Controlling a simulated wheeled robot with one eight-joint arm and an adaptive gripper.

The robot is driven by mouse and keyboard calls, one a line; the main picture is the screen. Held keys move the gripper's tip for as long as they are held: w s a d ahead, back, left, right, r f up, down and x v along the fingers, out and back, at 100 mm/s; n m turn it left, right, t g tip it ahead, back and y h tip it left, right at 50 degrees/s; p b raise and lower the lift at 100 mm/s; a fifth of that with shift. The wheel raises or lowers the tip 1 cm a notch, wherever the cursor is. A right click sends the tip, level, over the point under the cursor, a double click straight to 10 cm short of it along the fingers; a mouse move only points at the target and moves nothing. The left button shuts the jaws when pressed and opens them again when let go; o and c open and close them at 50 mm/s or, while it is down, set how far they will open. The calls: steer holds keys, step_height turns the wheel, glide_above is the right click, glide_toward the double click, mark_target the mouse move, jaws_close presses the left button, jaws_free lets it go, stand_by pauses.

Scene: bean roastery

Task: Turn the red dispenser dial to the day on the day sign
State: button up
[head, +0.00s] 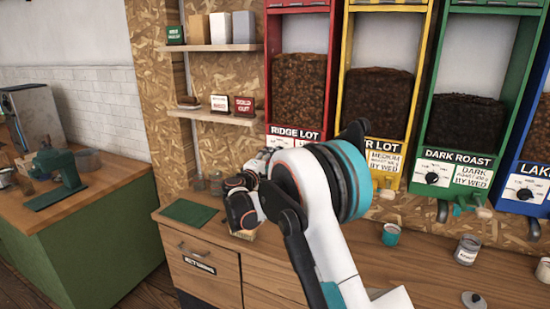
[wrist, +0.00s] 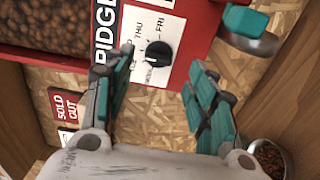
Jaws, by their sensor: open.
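The red dispenser (head: 305,20) holds brown beans and bears a RIDGE LOT label; its lower front is partly behind my arm. In the wrist view its black round dial (wrist: 158,53) sits on a white plate (wrist: 172,22) with THU and FRI readable. A pale mark shows on the dial's lower left; the exact day it points to is unclear. My gripper (wrist: 160,60) is open and empty, its fingers framing the dial from either side in the picture, with no clear contact.
A red SOLD OUT sign (head: 244,105) stands on the lower shelf (head: 212,117). A yellow dispenser (head: 392,8) and green dispenser (head: 480,10) stand to the right. The counter below holds a teal cup (head: 391,234) and a jar (head: 466,249). A metal chute with a teal handle (wrist: 246,22) is near the right finger.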

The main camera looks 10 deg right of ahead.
steer(key=v, duration=0.6)
steer(key=shift+s+a, duration=0.2)
steer(key=shift+s, duration=0.1)
steer(key=s+d+r+m+g+y+b, duration=0.1)
steer(key=s+d+m+g, duration=0.1)
steer(key=s+d, duration=0.35)
steer(key=s+d+r+m+g+y, duration=0.1)
steer(key=s+d+m+g, duration=0.1)
steer(key=s, duration=0.7)
steer(key=s+d+r+m+g+y+b, duration=0.1)
steer(key=s+d+r+y, duration=0.15)
steer(key=s, duration=0.45)
steer(key=s+a+f+m+g+y+b, duration=0.1)
steer(key=s+f+m+y, duration=0.2)
steer(key=s, duration=1.1)
steer(key=s+a+f+m+g+y+b, duration=0.1)
steer(key=s+a+f+m+y, duration=0.1)
steer(key=s+f, duration=0.6)
steer(key=s+y, duration=0.1)
steer(key=s, duration=0.6)
steer(key=shift+a+m, duration=0.25)
steer(key=shift+m, duration=0.15)
steer(key=shift+f, duration=0.1)
